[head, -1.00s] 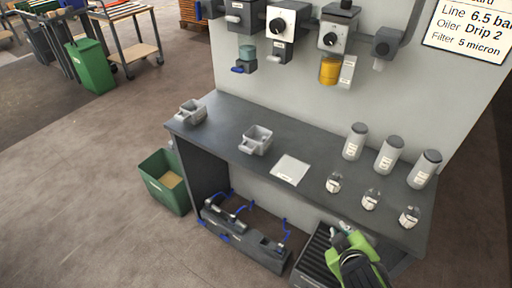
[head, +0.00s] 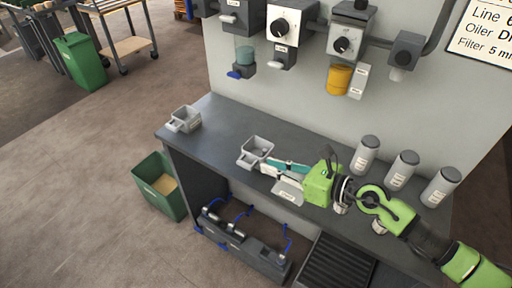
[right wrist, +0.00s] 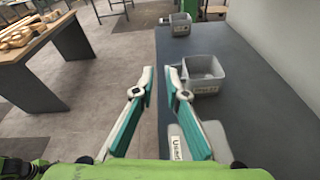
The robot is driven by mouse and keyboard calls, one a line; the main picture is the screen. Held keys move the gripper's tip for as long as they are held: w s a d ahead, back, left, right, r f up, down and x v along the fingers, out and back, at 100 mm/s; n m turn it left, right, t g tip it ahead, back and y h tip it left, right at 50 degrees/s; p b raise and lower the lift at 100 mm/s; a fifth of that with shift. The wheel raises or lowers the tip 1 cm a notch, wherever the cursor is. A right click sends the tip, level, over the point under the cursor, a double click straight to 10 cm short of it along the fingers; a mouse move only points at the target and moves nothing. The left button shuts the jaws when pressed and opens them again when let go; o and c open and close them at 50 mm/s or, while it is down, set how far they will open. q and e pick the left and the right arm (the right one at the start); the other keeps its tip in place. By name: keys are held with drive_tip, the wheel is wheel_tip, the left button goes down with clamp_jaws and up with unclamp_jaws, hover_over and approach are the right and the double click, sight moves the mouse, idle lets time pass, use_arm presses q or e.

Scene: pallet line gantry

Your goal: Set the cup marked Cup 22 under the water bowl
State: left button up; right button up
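Two grey open cups with handles stand on the dark bench. One is near the middle (head: 258,149) and one is at the far left end (head: 186,119). Both also show in the right wrist view, the nearer (right wrist: 203,74) and the farther (right wrist: 176,25). Their labels are too small to read. My right gripper (head: 264,166) is open and empty, its fingertips beside the nearer cup, on its handle side. A teal bowl with a blue drain (head: 244,56), likely the water bowl, hangs on the wall unit. My left gripper is not in view.
A yellow bowl (head: 338,78) hangs to the right. A pale mat (head: 288,190), labelled "Used" in the wrist view, lies under my right gripper. Grey canisters (head: 402,170) stand at the bench's right. A green bin (head: 161,184) stands on the floor. Bench between the cups is clear.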

drive_tip(key=f, duration=0.1)
drive_tip(key=d+f+n, duration=0.1)
drive_tip(key=d+g+h, duration=0.1)
drive_tip(key=shift+w+f+n, duration=0.3)
drive_tip(key=shift+f+n, duration=0.1)
drive_tip(key=shift+w+a+f, duration=0.2)
drive_tip(key=shift+a, duration=0.05)
drive_tip(key=p, duration=0.1)
approach(241, 165)
drive_tip(key=x, duration=0.4)
drive_tip(key=shift+w+d+f, duration=0.1)
drive_tip(key=shift+w+d, duration=0.1)
drive_tip(key=shift+f+x, duration=0.15)
drive_tip(key=shift+x, duration=1.4)
drive_tip(key=shift+f+x, duration=0.15)
drive_tip(key=shift+x, duration=1.35)
drive_tip(key=shift+d, duration=0.15)
clamp_jaws()
drive_tip(key=shift+r, duration=0.1)
